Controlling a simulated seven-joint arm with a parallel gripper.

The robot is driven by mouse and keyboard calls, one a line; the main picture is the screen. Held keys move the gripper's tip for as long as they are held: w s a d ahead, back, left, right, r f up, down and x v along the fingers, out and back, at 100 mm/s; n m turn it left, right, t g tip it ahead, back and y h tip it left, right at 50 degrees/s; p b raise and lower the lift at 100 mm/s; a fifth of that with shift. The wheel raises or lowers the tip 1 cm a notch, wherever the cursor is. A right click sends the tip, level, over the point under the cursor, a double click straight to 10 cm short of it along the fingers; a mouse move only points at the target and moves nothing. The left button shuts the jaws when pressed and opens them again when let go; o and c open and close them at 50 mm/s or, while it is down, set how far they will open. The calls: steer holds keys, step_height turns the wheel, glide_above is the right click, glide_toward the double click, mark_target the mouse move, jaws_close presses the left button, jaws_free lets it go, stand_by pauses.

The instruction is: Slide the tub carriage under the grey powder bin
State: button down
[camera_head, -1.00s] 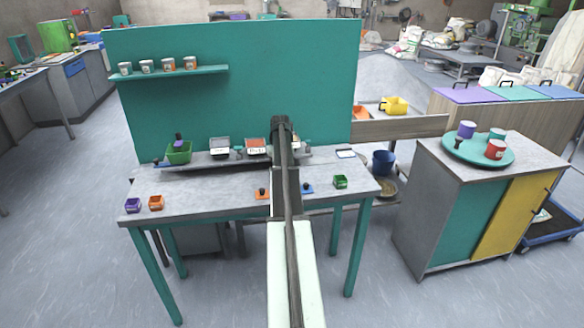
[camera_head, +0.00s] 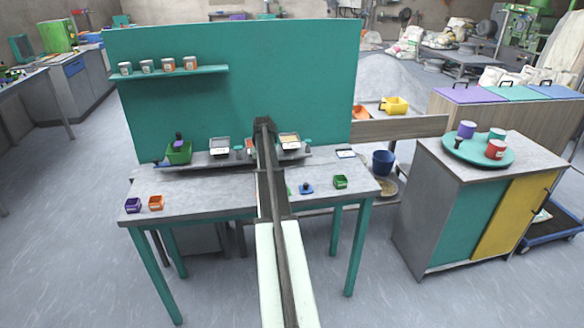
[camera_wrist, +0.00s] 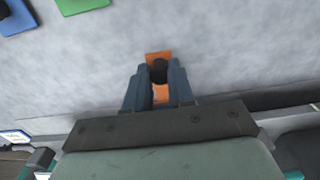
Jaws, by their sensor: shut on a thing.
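A green tub (camera_head: 179,153) with a dark upright piece behind it stands at the left end of the low grey rail at the back of the table; it looks like the tub carriage. A bin with grey contents (camera_head: 219,146) stands to its right, apart from it. A bin with yellowish contents (camera_head: 290,141) stands farther right. My gripper (camera_wrist: 159,78) is shut on the black knob (camera_wrist: 158,66) of a flat orange piece (camera_wrist: 160,92) on the grey tabletop. In the head view my arm hides the fingers, the orange piece and the middle of the rail.
A teal panel (camera_head: 220,95) with a shelf of cups stands behind. The left tabletop is mostly clear.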

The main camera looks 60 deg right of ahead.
steer(key=shift+w+a, duration=6)
steer(key=shift+w, duration=0.05)
steer(key=c, duration=1.1)
jaws_free()
steer(key=shift+r, duration=3.75)
